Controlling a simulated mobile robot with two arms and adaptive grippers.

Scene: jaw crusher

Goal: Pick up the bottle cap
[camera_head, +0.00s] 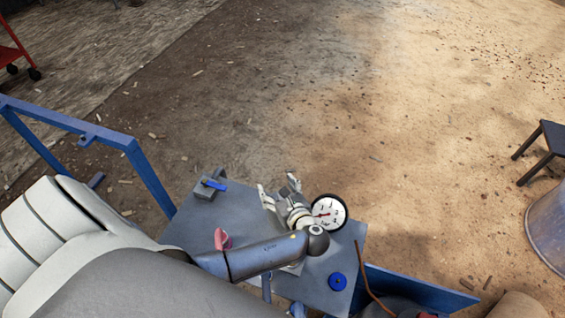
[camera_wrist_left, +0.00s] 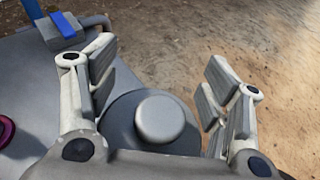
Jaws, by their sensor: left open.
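My left gripper (camera_head: 278,187) reaches over the grey-blue tabletop, its two fingers spread and empty. In the left wrist view, the open fingers (camera_wrist_left: 160,68) stand on either side of a smooth grey rounded piece (camera_wrist_left: 160,119). This piece sits on a wider grey round base (camera_wrist_left: 121,113) and looks like a cap, but I cannot tell for sure that it is the bottle cap. No finger visibly touches it. In the head view I cannot make this piece out near the gripper. My right gripper is not in view.
A round white pressure gauge (camera_head: 329,213) stands close to my left gripper. On the table (camera_head: 190,229) are a grey block with a blue lever (camera_head: 215,185), a pink piece (camera_head: 222,240) and a blue round knob (camera_head: 337,281). A blue rail (camera_head: 150,182) stands at left.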

